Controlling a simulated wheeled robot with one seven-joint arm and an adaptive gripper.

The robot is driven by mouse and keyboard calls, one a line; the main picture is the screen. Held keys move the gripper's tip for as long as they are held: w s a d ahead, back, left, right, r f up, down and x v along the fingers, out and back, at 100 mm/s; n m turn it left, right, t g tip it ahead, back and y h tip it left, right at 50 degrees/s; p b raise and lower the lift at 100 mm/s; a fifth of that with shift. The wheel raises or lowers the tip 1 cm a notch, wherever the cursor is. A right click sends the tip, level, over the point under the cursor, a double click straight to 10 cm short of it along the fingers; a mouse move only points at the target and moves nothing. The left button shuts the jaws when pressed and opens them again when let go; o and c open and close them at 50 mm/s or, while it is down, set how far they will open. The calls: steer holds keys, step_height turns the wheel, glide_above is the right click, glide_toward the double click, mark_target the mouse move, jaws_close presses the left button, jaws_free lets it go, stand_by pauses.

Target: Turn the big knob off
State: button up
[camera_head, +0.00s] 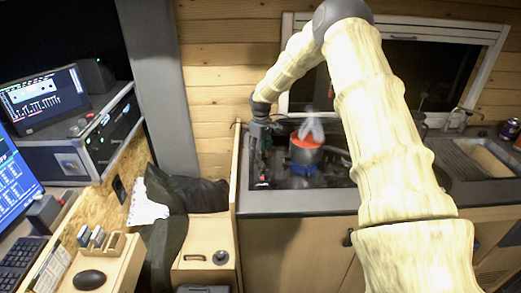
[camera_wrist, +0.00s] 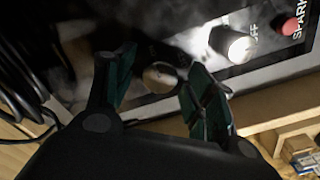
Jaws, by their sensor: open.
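In the wrist view a large pale silver knob (camera_wrist: 232,45) stands on a dark panel, with lettering that reads like "OFF" beside it. A smaller, duller round knob (camera_wrist: 160,77) shows between the fingers. My gripper (camera_wrist: 163,82) is open, one green-padded finger on each side of the smaller knob. The right finger lies just below and left of the big knob; I cannot tell whether it touches. In the head view my gripper (camera_head: 262,150) points down at the left end of the cooker counter, and the knobs are not discernible there.
A red button (camera_wrist: 290,26) marked "SPARK" sits right of the big knob. An orange-topped pot (camera_head: 306,150) gives off steam close to the right of my gripper. A wooden partition (camera_head: 235,170) stands to the left. Black cables (camera_wrist: 25,75) hang at the wrist view's left.

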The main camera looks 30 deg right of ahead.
steer(key=c, duration=1)
